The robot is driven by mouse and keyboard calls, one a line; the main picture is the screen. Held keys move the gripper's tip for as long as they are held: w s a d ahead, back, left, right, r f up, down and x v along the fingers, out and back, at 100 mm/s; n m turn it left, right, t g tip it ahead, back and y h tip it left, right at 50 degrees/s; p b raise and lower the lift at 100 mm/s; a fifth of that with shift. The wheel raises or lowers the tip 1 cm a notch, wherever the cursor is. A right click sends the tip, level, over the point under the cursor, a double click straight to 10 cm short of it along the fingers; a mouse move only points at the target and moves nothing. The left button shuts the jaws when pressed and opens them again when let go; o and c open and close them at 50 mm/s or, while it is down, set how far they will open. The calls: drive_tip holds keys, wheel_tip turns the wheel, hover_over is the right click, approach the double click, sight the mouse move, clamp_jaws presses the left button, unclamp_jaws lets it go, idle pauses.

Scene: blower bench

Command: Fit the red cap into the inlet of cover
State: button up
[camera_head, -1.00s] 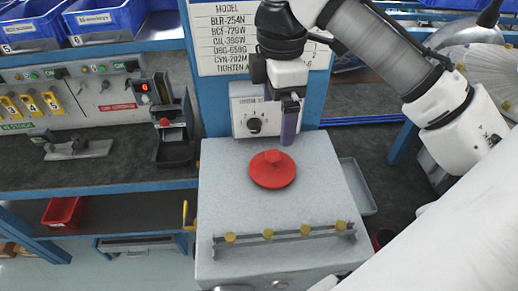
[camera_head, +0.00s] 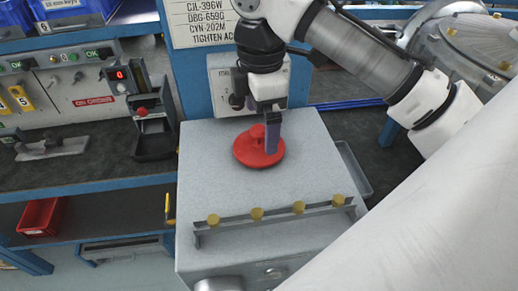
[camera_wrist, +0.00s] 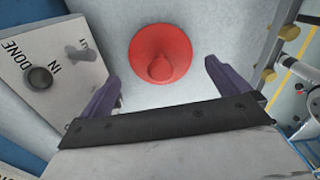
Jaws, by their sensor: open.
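The red cap (camera_head: 258,147), a round disc with a raised knob, lies flat on top of a pale grey box (camera_head: 310,180). In the wrist view the cap (camera_wrist: 162,55) is between and just beyond my purple fingertips, its knob facing me. My gripper (camera_head: 272,132) is open and empty, pointing down over the cap; one finger overlaps the cap's right part in the head view. I cannot tell whether it touches. A round, pale metal housing with yellow knobs (camera_head: 480,45) at the upper right may be the cover; its inlet is not clearly visible.
A rail with several yellow knobs (camera_head: 257,214) runs along the box's front. A control panel with a dial (camera_wrist: 40,78) stands behind the cap. A black holder with a red button (camera_head: 150,125) is left, and a grey tray (camera_head: 355,170) is right of the box.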

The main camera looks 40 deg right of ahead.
sight(261, 128)
wheel_tip(261, 128, down, 5)
drive_tip(key=b, duration=0.4)
drive_tip(key=shift+r, duration=0.15)
drive_tip(key=c, duration=0.9)
drive_tip(key=shift+o, duration=0.2)
drive_tip(key=shift+r, duration=0.1)
